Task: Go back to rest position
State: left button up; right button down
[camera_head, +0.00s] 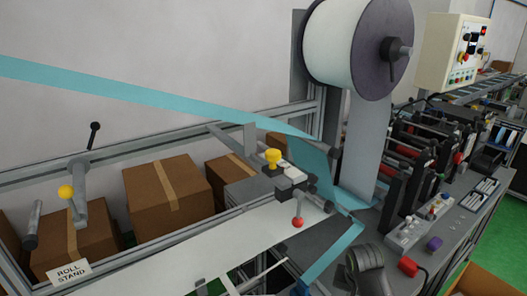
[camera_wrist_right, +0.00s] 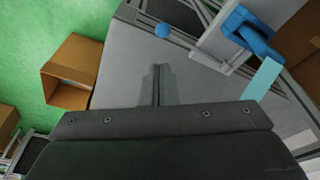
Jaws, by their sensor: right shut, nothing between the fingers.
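My right gripper (camera_wrist_right: 157,80) shows in the right wrist view. Its two grey fingers are together with nothing between them, above a plain grey surface (camera_wrist_right: 125,65). A blue ball knob (camera_wrist_right: 163,31) lies beyond the fingertips, apart from them. In the head view a dark grey rounded part (camera_head: 366,268) stands at the bottom; I cannot tell whether it belongs to my right arm. My left gripper does not show in either view.
A light blue web (camera_head: 150,98) runs across the roll stand under a large white roll (camera_head: 328,45). Cardboard boxes (camera_head: 150,200) stand behind the frame. A red ball lever (camera_head: 298,222) sits by the web. An open box (camera_wrist_right: 68,94) rests on green floor.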

jog(key=s+d+r+n+t, duration=0.1)
jog(key=s+d+n, duration=0.15)
jog(key=s, duration=1.25)
jog(key=s+d+r+n+t, duration=0.1)
jog(key=s+n, duration=0.2)
jog(key=s, duration=1.2)
notch_tip(320, 180, down, 34)
jog(key=s+d+g+b, duration=0.1)
jog(key=g+b, duration=0.1)
jog(key=b, duration=0.6)
jog(key=s+f+b, duration=0.3)
jog(key=s+f, duration=0.4)
jog(key=f, duration=0.3)
jog(key=s+a+f+b, duration=0.1)
jog(key=s+f+b, duration=0.2)
jog(key=s+f, duration=0.5)
notch_tip(320, 180, down, 3)
jog(key=shift+f+g, duration=0.2)
jog(key=shift+g, duration=0.2)
jog(key=shift+w, duration=0.2)
